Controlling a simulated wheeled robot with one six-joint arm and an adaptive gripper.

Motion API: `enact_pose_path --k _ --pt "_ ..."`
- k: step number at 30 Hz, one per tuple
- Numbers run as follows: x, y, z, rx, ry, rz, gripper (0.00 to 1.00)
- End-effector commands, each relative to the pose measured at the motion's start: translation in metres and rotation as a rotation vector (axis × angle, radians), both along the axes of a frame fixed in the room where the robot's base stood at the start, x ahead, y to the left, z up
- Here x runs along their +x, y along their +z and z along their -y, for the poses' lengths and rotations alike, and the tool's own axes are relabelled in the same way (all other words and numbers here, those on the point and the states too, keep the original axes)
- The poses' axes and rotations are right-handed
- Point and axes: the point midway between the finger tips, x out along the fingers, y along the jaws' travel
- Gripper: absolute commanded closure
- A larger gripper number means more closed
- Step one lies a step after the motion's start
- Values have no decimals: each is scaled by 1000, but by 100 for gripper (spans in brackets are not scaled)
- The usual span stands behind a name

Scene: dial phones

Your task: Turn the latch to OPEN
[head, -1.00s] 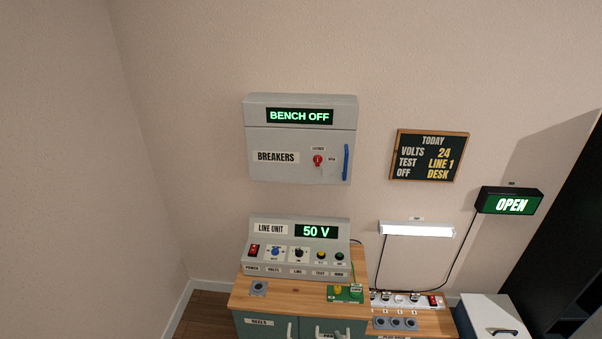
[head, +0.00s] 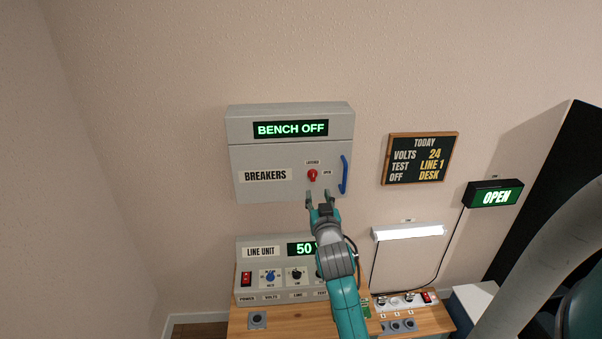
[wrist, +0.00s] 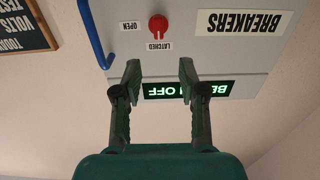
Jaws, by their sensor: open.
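The red latch knob (head: 312,175) is on the front of the grey breaker box (head: 240,160), between the BREAKERS label and the blue handle (head: 344,175). It has a LATCHED label above it and an OPEN label to its right. In the wrist view, which is upside down, the knob (wrist: 158,25) lies beyond the fingertips, with its pointer toward LATCHED. My gripper (head: 319,194) is open and empty, just below the knob in the head view. Its two fingers (wrist: 157,70) are apart and do not touch the knob.
The box display (head: 290,129) reads BENCH OFF. Below, the line unit (head: 262,252) stands on the wooden bench (head: 290,322), partly hidden by my arm. A blackboard (head: 421,159), a lamp (head: 408,232) and an OPEN sign (head: 494,195) are to the right.

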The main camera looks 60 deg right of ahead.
Motion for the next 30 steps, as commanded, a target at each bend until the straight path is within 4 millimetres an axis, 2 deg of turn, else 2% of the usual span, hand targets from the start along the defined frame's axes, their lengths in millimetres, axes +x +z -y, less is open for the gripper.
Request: enact_pose_path --k 8,21,30 --pt "12 4 21 0 -10 3 58" --pt "59 4 75 -2 -9 3 58" --pt "70 4 87 -1 -8 2 58"
